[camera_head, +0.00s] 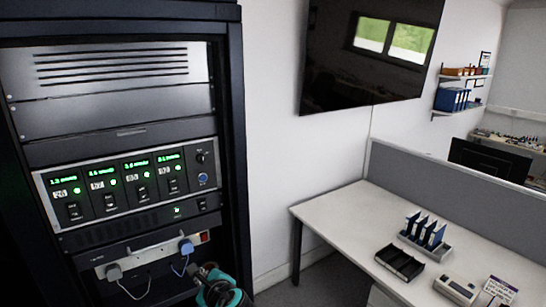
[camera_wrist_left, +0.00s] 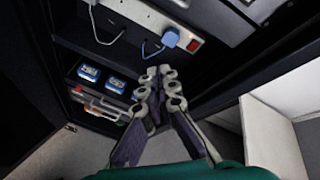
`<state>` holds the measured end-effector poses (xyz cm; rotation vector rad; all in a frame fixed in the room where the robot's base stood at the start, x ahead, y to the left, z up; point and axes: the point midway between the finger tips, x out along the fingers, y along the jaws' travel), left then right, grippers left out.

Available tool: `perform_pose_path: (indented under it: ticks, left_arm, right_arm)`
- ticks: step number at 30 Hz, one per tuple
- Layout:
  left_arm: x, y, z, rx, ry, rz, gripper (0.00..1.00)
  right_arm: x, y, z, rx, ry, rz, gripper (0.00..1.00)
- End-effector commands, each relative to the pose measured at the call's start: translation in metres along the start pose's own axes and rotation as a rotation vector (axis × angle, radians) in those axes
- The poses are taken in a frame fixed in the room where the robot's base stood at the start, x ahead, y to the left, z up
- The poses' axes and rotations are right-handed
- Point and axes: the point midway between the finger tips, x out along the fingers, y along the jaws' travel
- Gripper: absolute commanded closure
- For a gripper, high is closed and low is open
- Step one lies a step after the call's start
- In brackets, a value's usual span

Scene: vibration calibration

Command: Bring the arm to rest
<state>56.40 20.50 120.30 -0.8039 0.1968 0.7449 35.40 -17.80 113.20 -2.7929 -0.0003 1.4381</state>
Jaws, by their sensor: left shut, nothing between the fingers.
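My left gripper (camera_head: 207,272) is at the bottom of the head view, with its teal body low in front of the dark equipment rack (camera_head: 238,130). In the left wrist view its grey linked fingers (camera_wrist_left: 162,74) are together, with nothing between them. The fingertips appear just below the blue plug (camera_wrist_left: 170,38) in the power strip (camera_wrist_left: 150,16); I cannot tell the exact gap. The same blue plug (camera_head: 186,246) shows just above the gripper in the head view. My right gripper is in neither view.
The rack holds a panel with green displays (camera_head: 130,185) and a grey plug (camera_head: 113,271) with a hanging cord. Below the strip are two small blue-faced devices (camera_wrist_left: 89,72). A white desk (camera_head: 340,215) with trays stands at the right, with floor between.

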Motion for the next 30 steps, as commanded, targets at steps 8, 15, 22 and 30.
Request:
perform_pose_path:
  ticks: [8, 15, 22, 30]
  left_arm:
    - [-0.041, 0.147, -0.043, -1.027, 0.248, 0.332, 1.0]
    - [-0.085, 0.211, -0.092, -1.717, 0.325, 0.63, 1.0]
    - [-0.099, 0.222, -0.107, -1.92, 0.337, 0.733, 1.0]
    - [-0.099, 0.222, -0.107, -1.92, 0.337, 0.733, 1.0]
  right_arm:
    - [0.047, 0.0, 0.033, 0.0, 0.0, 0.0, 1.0]
    - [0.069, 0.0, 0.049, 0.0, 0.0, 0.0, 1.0]
    - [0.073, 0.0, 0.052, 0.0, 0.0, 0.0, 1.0]
    - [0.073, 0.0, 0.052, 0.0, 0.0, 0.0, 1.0]
